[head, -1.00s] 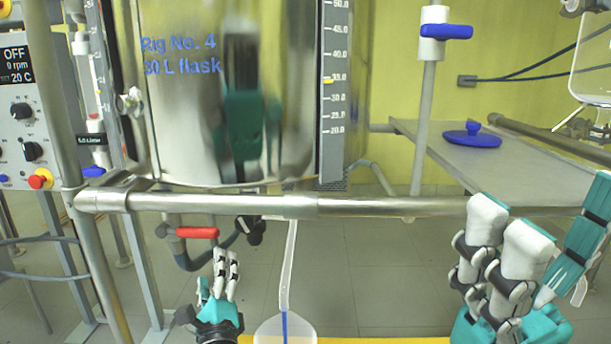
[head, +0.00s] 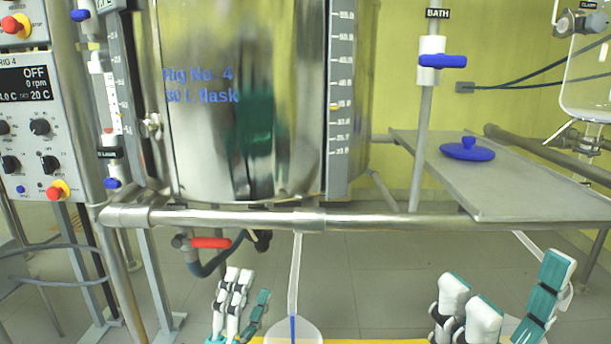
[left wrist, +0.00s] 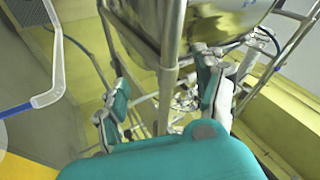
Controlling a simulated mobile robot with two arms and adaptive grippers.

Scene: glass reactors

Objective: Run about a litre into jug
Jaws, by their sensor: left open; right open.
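The jug (head: 290,333) is a clear, rounded vessel, cut off by the bottom edge of the head view. A translucent tube (head: 294,272) hangs from the rig above it. A thin blue line, seemingly liquid, runs from the tube's end into the jug; tube (left wrist: 58,68) and blue line (left wrist: 16,110) also show in the left wrist view. The red valve handle (head: 210,243) lies level under the rail. My left gripper (head: 250,292) is open and empty, below the handle and left of the jug. My right gripper (head: 508,298) is open and empty, at the lower right.
The shiny Rig No. 4 flask (head: 275,150) hangs above the rail (head: 390,222), with a scale (head: 340,100) beside it. A control box (head: 38,120) reads OFF at left. A grey bench (head: 520,190) at right bears a blue lid (head: 467,149).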

